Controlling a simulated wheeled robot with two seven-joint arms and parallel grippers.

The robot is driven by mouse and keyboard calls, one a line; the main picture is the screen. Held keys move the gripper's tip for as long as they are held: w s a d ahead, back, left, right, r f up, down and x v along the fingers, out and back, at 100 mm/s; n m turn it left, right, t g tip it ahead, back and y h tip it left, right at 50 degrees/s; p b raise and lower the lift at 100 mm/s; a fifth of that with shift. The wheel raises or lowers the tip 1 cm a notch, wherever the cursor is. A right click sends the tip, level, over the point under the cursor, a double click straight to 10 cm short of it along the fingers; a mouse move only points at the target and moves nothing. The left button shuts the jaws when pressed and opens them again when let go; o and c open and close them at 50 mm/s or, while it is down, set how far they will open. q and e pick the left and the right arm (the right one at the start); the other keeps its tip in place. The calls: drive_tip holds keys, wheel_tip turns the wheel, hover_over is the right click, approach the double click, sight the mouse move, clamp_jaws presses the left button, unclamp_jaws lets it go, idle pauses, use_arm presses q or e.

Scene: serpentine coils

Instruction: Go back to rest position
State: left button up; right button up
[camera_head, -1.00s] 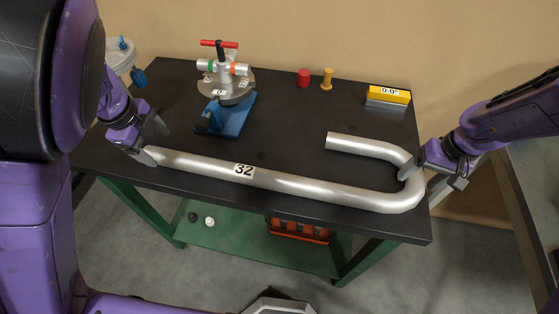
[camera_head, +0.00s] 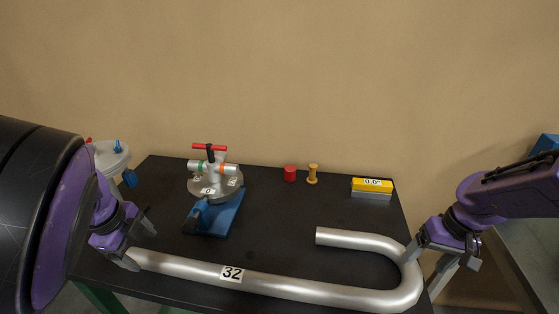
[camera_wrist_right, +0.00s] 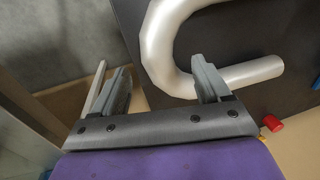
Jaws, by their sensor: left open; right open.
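A silver bent pipe (camera_head: 300,289) with a "32" label lies along the front of the black table (camera_head: 265,215), its U-bend at the right. My left gripper (camera_head: 138,243) is open at the pipe's left end, with its fingers spread and nothing held. My right gripper (camera_head: 428,262) is open and empty at the outer side of the bend. In the right wrist view its two fingers (camera_wrist_right: 165,92) stand apart. The pipe's bend (camera_wrist_right: 160,45) shows there close to the right-hand finger; contact cannot be told.
A bending tool (camera_head: 214,185) with a red handle stands on a blue base (camera_head: 214,214) at the back left. A red cylinder (camera_head: 290,173), an orange peg (camera_head: 313,174) and a yellow-topped "0.0°" block (camera_head: 372,187) stand along the back edge. The table's middle is clear.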

sight(154, 259)
use_arm(q)
drive_tip(key=shift+w+d+f, duration=0.15)
drive_tip(key=shift+d+f, duration=0.05)
drive_tip(key=shift+f, duration=0.05)
use_arm(e)
drive_tip(key=f, duration=0.2)
drive_tip(key=a+f, duration=0.1)
drive_tip(key=f, duration=0.2)
drive_tip(key=shift+w+f, duration=0.15)
drive_tip(key=shift+f, duration=0.2)
use_arm(q)
drive_tip(key=shift+w+f+y, duration=0.25)
drive_tip(key=shift+f+y, duration=0.05)
drive_tip(key=shift+f, duration=0.85)
use_arm(e)
drive_tip(key=shift+r, duration=0.1)
use_arm(q)
drive_tip(key=shift+w+f, duration=0.1)
drive_tip(key=shift+f, duration=0.2)
